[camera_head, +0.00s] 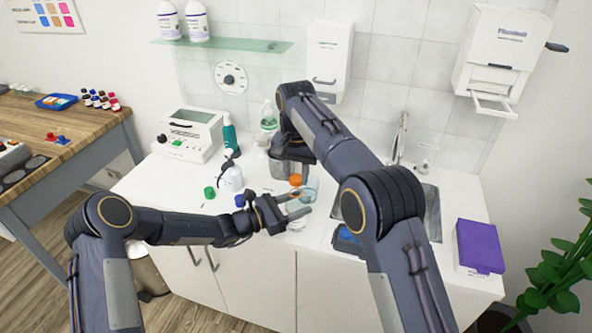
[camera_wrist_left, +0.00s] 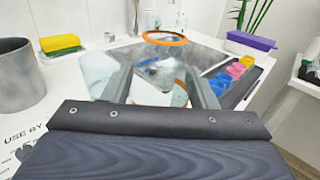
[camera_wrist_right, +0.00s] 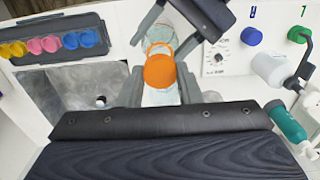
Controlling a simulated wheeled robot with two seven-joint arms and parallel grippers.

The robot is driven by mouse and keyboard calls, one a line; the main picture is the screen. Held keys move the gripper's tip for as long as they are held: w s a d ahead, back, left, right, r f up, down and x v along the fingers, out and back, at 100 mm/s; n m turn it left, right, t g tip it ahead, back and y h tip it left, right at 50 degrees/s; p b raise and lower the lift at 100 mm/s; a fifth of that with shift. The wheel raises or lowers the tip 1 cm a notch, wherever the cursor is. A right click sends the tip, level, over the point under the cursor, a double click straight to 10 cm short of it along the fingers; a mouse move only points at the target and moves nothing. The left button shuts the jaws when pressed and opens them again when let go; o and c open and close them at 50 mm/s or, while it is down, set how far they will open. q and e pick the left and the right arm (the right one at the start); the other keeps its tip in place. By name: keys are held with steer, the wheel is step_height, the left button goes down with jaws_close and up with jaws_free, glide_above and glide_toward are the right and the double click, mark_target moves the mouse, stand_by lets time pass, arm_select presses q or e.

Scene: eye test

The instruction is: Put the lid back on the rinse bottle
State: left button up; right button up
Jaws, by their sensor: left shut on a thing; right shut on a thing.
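The orange lid (camera_head: 295,180) is in my right gripper, which is shut on it; it also shows in the right wrist view (camera_wrist_right: 160,72) between both fingers. In the head view the fingertips of this gripper are mostly hidden by my arm. My left gripper (camera_head: 297,206) is shut on the clear rinse bottle (camera_wrist_left: 150,72), which has an orange ring (camera_wrist_left: 165,38) and shows large and see-through between the fingers. In the right wrist view, clear parts and an orange ring (camera_wrist_right: 160,47) lie right behind the lid. Whether lid and bottle touch, I cannot tell.
A green lid (camera_head: 209,192) and a blue lid (camera_head: 240,201) lie on the counter at left. A white spout bottle (camera_head: 232,178) and a teal bottle (camera_head: 229,134) stand behind. A steel cup (camera_wrist_left: 16,75), a dark tray (camera_wrist_left: 255,78) of coloured pieces and the sink (camera_wrist_right: 70,90) are close.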

mark_target(296, 177)
stand_by(0.4)
steer(key=shift+f, duration=0.9)
steer(key=shift+f, duration=0.55)
steer(key=m, duration=2.6)
steer(key=shift+w, duration=0.1)
